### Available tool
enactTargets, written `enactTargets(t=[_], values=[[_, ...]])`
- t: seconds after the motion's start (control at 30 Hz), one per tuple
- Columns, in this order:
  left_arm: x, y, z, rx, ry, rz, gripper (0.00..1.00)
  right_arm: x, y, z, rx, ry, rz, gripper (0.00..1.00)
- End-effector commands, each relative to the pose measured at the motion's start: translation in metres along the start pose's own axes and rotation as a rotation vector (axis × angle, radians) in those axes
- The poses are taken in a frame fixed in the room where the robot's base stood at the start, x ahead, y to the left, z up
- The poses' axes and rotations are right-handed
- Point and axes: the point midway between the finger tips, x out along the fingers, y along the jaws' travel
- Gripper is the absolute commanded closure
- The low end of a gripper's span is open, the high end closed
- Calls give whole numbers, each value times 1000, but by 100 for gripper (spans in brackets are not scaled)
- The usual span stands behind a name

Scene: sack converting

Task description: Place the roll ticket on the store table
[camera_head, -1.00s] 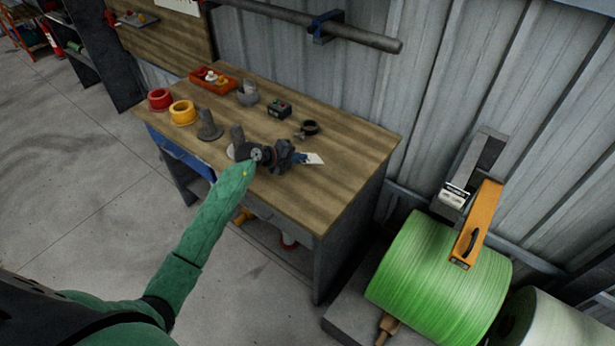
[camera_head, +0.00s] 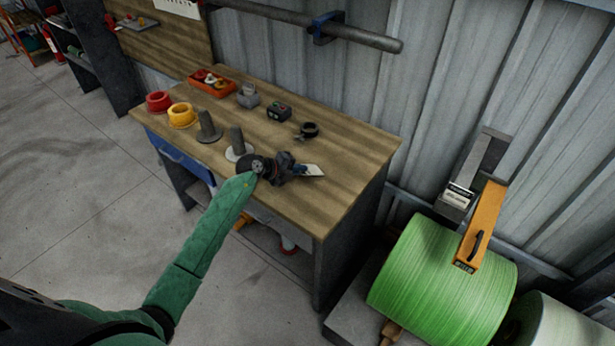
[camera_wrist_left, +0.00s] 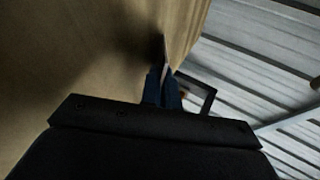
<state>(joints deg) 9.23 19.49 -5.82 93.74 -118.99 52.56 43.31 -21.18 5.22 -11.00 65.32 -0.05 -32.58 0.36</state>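The store table (camera_head: 345,150) is a wooden-topped bench against the corrugated wall. My left gripper (camera_head: 299,170) is over its right front part, pointing right. The gripper is shut on the roll ticket (camera_head: 314,171), a small white card that sticks out past the fingertips. In the left wrist view, the blue fingers (camera_wrist_left: 163,90) pinch the ticket (camera_wrist_left: 165,52), seen nearly edge-on beside the wooden surface. I cannot tell whether the ticket touches the tabletop. My right gripper is not in view.
A big green roll (camera_head: 440,280) stands right. The table's right end is clear.

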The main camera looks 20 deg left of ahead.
Motion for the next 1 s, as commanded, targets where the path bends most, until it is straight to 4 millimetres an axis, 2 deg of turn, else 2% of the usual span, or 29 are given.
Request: enactTargets(t=[0.03, 0.1, 0.4, 1.0], values=[[0, 0, 0, 0, 0, 0, 94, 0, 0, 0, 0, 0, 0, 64], [0, 0, 0, 0, 0, 0, 83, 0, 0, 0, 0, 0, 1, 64], [-3, -1, 0, 0, 0, 1, 83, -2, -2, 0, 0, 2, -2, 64], [-59, -2, 0, 0, 0, 2, 83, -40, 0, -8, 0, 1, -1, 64]])
